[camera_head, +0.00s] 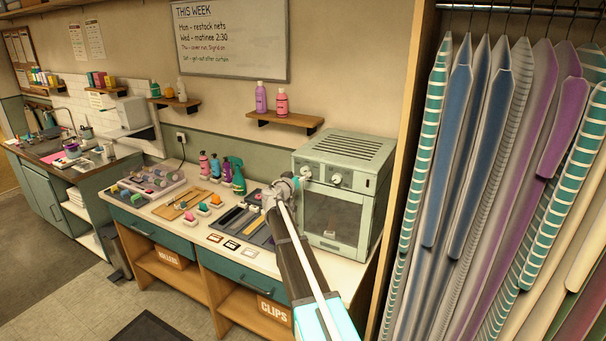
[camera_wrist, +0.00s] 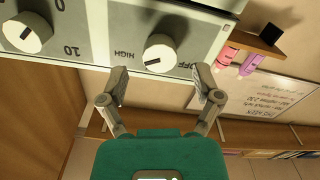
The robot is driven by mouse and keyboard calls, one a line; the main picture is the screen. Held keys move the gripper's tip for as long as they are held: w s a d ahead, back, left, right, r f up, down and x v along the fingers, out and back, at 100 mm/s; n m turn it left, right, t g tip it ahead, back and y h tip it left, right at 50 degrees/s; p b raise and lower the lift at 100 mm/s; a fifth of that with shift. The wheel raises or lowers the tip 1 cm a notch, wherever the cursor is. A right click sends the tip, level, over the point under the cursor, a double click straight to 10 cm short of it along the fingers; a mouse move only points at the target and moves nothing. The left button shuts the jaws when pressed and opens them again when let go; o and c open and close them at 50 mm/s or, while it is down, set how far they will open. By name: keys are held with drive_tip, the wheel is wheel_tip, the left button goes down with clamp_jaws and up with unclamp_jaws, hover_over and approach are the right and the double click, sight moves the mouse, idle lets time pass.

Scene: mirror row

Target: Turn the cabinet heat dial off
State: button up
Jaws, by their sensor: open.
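The cabinet (camera_head: 328,212) is a pale green box with a door and two white knobs on its upper front. The heat dial (camera_head: 306,173) is the left knob in the head view. In the wrist view, which is turned over, the heat dial (camera_wrist: 162,50) sits between the words HIGH and OFF. Its dark mark shows left of its middle, on the HIGH side. My gripper (camera_wrist: 162,82) is open, with one finger on each side of the dial and a little below it in the picture. No contact shows. In the head view my gripper (camera_head: 294,181) is just left of the dial.
A second knob (camera_wrist: 27,33) with numbers is beside the heat dial. Spray bottles (camera_head: 237,176) and trays of tools stand on the counter left of the cabinet. Hanging garments (camera_head: 480,170) fill the right side.

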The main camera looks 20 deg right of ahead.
drive_tip(key=shift+x, duration=1.15)
clamp_jaws()
